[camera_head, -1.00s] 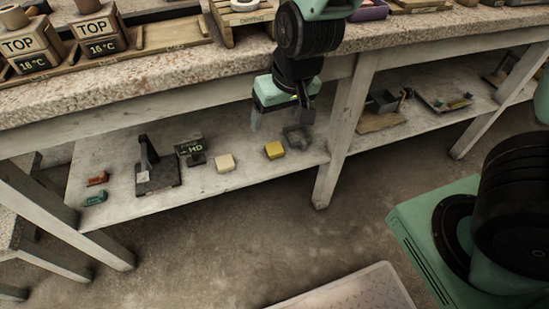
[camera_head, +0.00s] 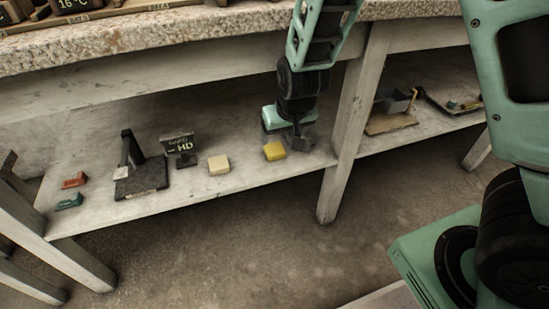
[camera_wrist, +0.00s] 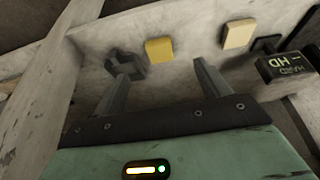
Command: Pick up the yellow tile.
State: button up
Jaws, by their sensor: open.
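The yellow tile (camera_head: 274,151) lies on the lower shelf (camera_head: 215,195) near its front edge, to the right of a cream tile (camera_head: 219,165). In the wrist view the yellow tile (camera_wrist: 159,50) lies beyond the fingertips, between their lines. My gripper (camera_wrist: 160,72) is open, with nothing between its fingers. In the head view my gripper hangs under the upper bench top, just behind and above the yellow tile, its fingers mostly hidden. A dark grey bracket-like piece (camera_wrist: 125,63) lies beside the yellow tile, near one fingertip.
A bench leg (camera_head: 345,140) stands just right of the gripper. Left of the cream tile are a dark sign (camera_head: 178,143), a black stand (camera_head: 140,178), and red (camera_head: 75,180) and teal (camera_head: 69,201) pieces. The stone bench top (camera_head: 190,30) overhangs the shelf.

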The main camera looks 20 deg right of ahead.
jog(key=b, duration=0.4)
send_over(277, 154)
jog(key=s, duration=0.3)
jog(key=f, duration=0.7)
jog(key=shift+w+a, duration=0.1)
jog(key=shift+a, duration=0.15)
jog(key=b+x, duration=0.2)
jog(key=x, duration=0.1)
jog(key=b+x, duration=0.1)
jog(key=x, duration=0.1)
jog(key=shift+w+d+f, duration=0.1)
jog(key=shift+w+d, duration=0.05)
jog(key=shift+d, duration=0.1)
jog(key=c, duration=1.1)
